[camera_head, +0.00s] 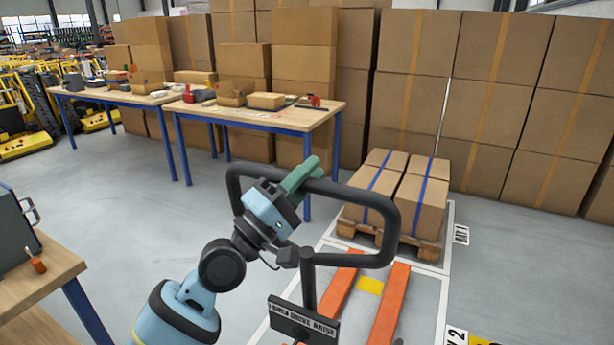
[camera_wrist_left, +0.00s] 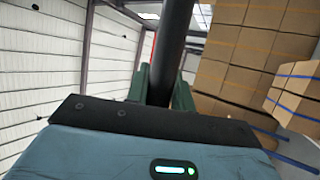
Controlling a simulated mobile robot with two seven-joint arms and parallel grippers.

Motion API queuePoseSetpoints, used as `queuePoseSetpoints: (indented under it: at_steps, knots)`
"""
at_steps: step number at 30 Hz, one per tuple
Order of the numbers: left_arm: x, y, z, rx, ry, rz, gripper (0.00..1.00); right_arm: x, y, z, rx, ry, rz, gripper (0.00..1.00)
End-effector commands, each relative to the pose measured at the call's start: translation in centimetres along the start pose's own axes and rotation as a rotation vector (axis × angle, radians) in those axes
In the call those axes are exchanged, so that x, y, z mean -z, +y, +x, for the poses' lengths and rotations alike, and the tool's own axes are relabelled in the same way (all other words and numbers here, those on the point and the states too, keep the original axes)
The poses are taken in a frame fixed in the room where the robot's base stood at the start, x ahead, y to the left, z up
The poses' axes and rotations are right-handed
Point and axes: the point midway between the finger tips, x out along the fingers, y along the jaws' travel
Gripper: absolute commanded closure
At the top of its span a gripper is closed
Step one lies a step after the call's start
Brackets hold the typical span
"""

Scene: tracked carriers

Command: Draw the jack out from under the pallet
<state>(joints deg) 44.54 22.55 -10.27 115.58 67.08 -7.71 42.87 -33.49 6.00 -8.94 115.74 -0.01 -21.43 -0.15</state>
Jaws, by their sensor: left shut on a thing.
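The jack has a black loop handle (camera_head: 378,262) on a dark post, with a lettered plate below it. Its two orange forks (camera_head: 388,305) point away from me towards the wooden pallet (camera_head: 400,241). The far fork ends come close to the pallet's near edge; I cannot tell whether the tips are under it. The pallet bears strapped cardboard boxes (camera_head: 421,205). My left gripper (camera_head: 300,178) is shut on the top left part of the handle. In the left wrist view the dark handle tube (camera_wrist_left: 172,45) runs between its green fingers (camera_wrist_left: 162,88). My right gripper is out of view.
Tall stacks of boxes (camera_head: 490,120) stand behind the pallet. Two blue-legged workbenches (camera_head: 290,120) stand at the back left. Another bench (camera_head: 40,285) is at the near left. White lines and a floor label (camera_head: 461,234) mark the bay. Grey floor (camera_head: 110,215) lies open at left.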

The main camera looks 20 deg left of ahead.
Motion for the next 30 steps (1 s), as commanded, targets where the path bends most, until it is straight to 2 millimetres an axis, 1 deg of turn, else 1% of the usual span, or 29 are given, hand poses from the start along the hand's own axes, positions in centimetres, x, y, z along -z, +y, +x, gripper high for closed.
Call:
queuePoseSetpoints:
  at_steps: [8, 9, 13, 20, 23, 26, 30]
  knots:
    - [0.0, 0.0, 0.0, 0.000, 0.000, 0.001, 1.00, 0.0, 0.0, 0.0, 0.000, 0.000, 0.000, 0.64]
    - [0.0, 0.0, 0.0, -0.001, 0.000, 0.001, 0.73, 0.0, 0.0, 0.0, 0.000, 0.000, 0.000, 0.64]
    - [0.0, 0.0, 0.0, -0.001, 0.000, 0.001, 0.56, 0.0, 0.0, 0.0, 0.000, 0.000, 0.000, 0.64]
    - [0.0, 0.0, 0.0, -0.001, 0.000, 0.000, 0.55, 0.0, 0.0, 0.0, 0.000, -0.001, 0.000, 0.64]
    - [0.0, -0.1, -0.3, 0.000, 0.000, 0.000, 0.55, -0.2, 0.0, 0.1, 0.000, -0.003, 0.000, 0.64]
    - [0.0, -0.2, -1.3, 0.002, 0.000, 0.001, 0.55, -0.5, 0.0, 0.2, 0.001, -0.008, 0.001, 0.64]
    - [-0.1, -0.4, -3.6, 0.005, -0.001, 0.000, 0.55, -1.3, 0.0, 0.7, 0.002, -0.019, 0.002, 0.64]
